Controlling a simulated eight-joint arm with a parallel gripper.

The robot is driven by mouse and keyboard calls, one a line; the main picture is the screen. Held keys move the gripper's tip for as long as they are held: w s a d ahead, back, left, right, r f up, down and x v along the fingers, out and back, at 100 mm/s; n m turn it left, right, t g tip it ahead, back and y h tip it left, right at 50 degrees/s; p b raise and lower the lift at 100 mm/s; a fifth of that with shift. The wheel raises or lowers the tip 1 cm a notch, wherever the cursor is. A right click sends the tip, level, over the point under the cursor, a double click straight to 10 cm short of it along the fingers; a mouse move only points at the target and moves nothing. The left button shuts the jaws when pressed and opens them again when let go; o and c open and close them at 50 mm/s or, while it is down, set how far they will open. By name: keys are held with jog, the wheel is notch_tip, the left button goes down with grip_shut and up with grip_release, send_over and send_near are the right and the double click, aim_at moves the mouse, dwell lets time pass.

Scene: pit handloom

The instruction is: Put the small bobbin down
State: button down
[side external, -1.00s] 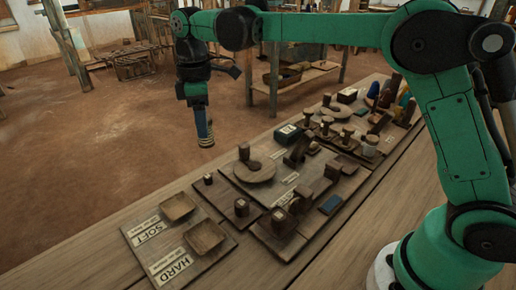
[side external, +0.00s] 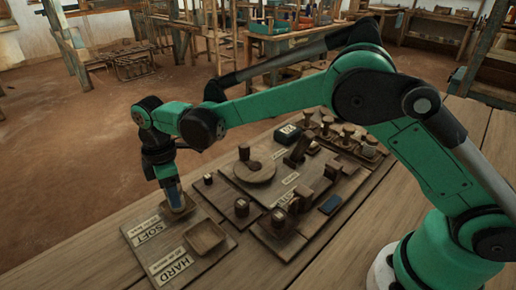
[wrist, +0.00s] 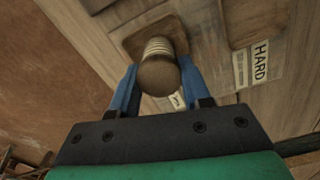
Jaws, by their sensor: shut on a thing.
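The small bobbin (wrist: 158,73) shows in the wrist view, with a brown wooden end and pale ribbed thread behind it. My gripper (wrist: 160,85) has its blue fingers shut on it, one on each side. In the side view my gripper (side external: 174,203) points down at the shallow wooden tray (side external: 188,210) by the SOFT label (side external: 148,232). The tray also shows behind the bobbin in the wrist view (wrist: 132,42). The fingers hide the bobbin in the side view. I cannot tell whether it touches the tray floor.
A second, empty tray (side external: 206,237) lies beside the HARD label (side external: 172,265) on the same board. Small wooden pegs (side external: 242,208) and a round wooden piece (side external: 254,168) stand to the right. The bench (side external: 115,275) is bare at the front left.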

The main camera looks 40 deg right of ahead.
jog(key=shift+f, duration=0.1)
jog(key=shift+c, duration=2)
grip_release()
notch_tip(320, 180, up, 12)
jog(key=s+d+r+m+t, duration=0.2)
jog(key=d+r+m, duration=0.15)
jog(key=d, duration=0.25)
jog(key=s+d+f+m+t, duration=0.2)
jog(key=s+d+m, duration=0.3)
jog(key=s, duration=0.1)
jog(key=s+d+f+m+t, duration=0.3)
jog(key=s+d+m, duration=0.3)
jog(key=s, duration=0.1)
jog(key=shift+d+f, duration=0.15)
jog(key=shift+f, duration=0.1)
jog(key=shift+m, duration=0.25)
